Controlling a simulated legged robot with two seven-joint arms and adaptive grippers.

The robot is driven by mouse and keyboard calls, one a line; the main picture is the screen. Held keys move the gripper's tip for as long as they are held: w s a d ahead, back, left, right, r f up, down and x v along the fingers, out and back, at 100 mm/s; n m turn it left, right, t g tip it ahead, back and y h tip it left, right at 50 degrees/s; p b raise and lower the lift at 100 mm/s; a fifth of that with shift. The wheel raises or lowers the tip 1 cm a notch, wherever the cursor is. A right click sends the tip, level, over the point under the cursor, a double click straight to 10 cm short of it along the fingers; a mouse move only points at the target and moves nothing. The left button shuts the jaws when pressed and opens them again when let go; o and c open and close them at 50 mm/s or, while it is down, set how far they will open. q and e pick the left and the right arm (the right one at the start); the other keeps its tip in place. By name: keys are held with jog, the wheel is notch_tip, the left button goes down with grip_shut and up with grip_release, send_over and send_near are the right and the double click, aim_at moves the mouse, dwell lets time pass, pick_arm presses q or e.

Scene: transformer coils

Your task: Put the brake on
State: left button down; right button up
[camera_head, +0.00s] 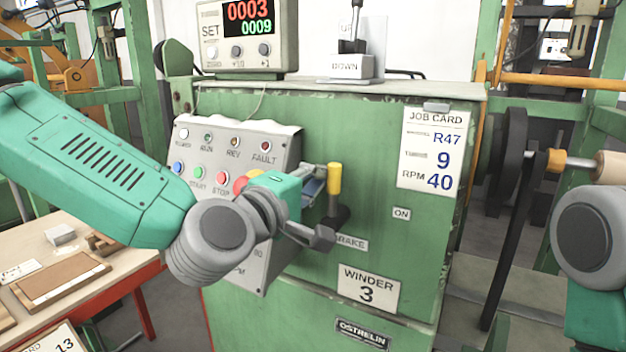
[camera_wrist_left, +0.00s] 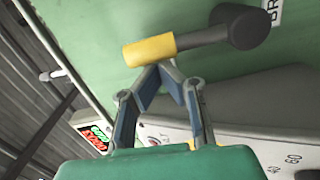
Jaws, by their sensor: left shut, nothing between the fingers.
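The brake lever has a yellow grip (camera_head: 334,178) that stands upright above a dark pivot on the green winder's front. The BRAKE label (camera_head: 352,243) is just below the pivot, and the ON label (camera_head: 401,214) is to its right. My left gripper (camera_head: 320,180) is shut and empty, immediately left of the yellow grip. In the left wrist view, the closed fingertips (camera_wrist_left: 160,72) lie right by the yellow grip (camera_wrist_left: 150,50); I cannot tell whether they touch. The grip is not between the fingers. My right arm shows at the right edge, but its gripper is not in view.
A sloped button panel (camera_head: 215,150) stands left of the lever, partly behind my left arm. A counter box (camera_head: 247,38) and a DOWN lever (camera_head: 352,62) are on top of the winder. A job card (camera_head: 432,150) is at right. A bench (camera_head: 75,262) is at lower left.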

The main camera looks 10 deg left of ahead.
aim_at(339, 184)
pick_arm(q)
jog(key=shift+d, duration=0.15)
jog(key=shift+s+d+r+m+p, duration=0.1)
jog(key=shift+s+d+m+p, duration=0.1)
jog(key=shift+d+m+p, duration=0.3)
jog(key=shift+s+d+r+m+p, duration=0.1)
jog(key=shift+s+d+m+p, duration=0.15)
jog(key=shift+m, duration=0.45)
jog(key=d+m, duration=0.1)
jog(key=d+m+p, duration=0.1)
jog(key=shift+s+f+m, duration=0.1)
jog(key=shift+s+m, duration=0.25)
jog(key=shift+m, duration=0.05)
jog(key=d+m, duration=0.1)
jog(key=s+d+f+m, duration=0.1)
jog(key=m, duration=0.1)
jog(key=d+f+m+p, duration=0.1)
jog(key=shift+s+d+f+m, duration=0.15)
jog(key=shift+s+d+m, duration=0.05)
jog(key=shift+d+m, duration=0.15)
jog(key=shift+s+f+g+y, duration=0.1)
jog(key=shift+f+g+y, duration=0.15)
jog(key=shift+g+y, duration=0.05)
